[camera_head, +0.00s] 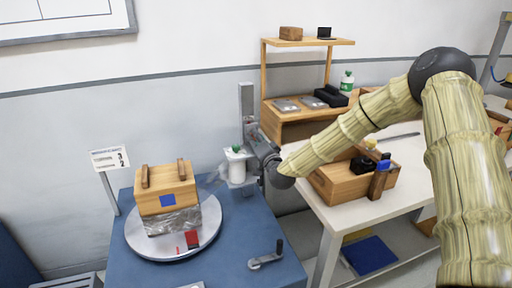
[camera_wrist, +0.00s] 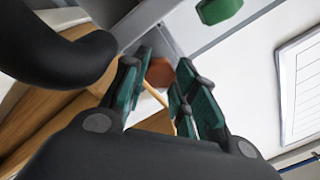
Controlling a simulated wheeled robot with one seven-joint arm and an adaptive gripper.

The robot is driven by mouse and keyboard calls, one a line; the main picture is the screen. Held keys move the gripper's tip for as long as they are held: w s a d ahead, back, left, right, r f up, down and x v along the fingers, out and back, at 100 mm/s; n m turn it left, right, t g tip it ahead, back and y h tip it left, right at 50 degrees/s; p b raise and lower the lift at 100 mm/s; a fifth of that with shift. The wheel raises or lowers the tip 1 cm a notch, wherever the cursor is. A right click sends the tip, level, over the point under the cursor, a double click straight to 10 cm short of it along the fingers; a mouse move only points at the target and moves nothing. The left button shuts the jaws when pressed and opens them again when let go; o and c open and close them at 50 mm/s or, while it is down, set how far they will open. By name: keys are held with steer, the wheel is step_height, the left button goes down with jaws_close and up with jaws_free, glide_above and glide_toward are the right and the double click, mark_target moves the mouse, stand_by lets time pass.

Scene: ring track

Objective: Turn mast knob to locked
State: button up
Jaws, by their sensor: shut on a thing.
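The grey upright mast (camera_head: 246,105) stands behind the blue table, left of the wooden shelf. My gripper (camera_head: 252,136) reaches it from the right and covers its lower part. In the wrist view, an orange-brown knob (camera_wrist: 160,73) sits on the grey mast (camera_wrist: 166,42). My gripper's teal-padded fingers (camera_wrist: 164,66) are either side of the knob and shut on it. The far side of the knob is hidden, and I cannot read a lock mark on it. In the head view the knob is too small and covered to make out.
A wooden box (camera_head: 165,192) sits on a round turntable (camera_head: 137,235). A crank handle (camera_head: 266,260) is at the blue table's front. The wooden shelf (camera_head: 300,43) stands close on the right.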

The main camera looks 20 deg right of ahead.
steer(key=m+b, duration=0.4)
steer(key=m+h+b, duration=0.1)
steer(key=m+b, duration=0.1)
steer(key=m, duration=0.1)
steer(key=shift+f, duration=0.35)
steer(key=m+b, duration=0.3)
steer(key=shift+r+m+b, duration=0.2)
steer(key=shift+m+b, duration=0.65)
steer(key=shift+m, duration=0.35)
steer(key=shift+r+m+h, duration=0.1)
steer(key=shift+m+h, duration=0.2)
steer(key=shift+h, duration=0.1)
steer(key=o, duration=1.1)
steer(key=shift+c, duration=0.2)
steer(key=shift+a, duration=0.1)
steer(key=shift+r, duration=0.1)
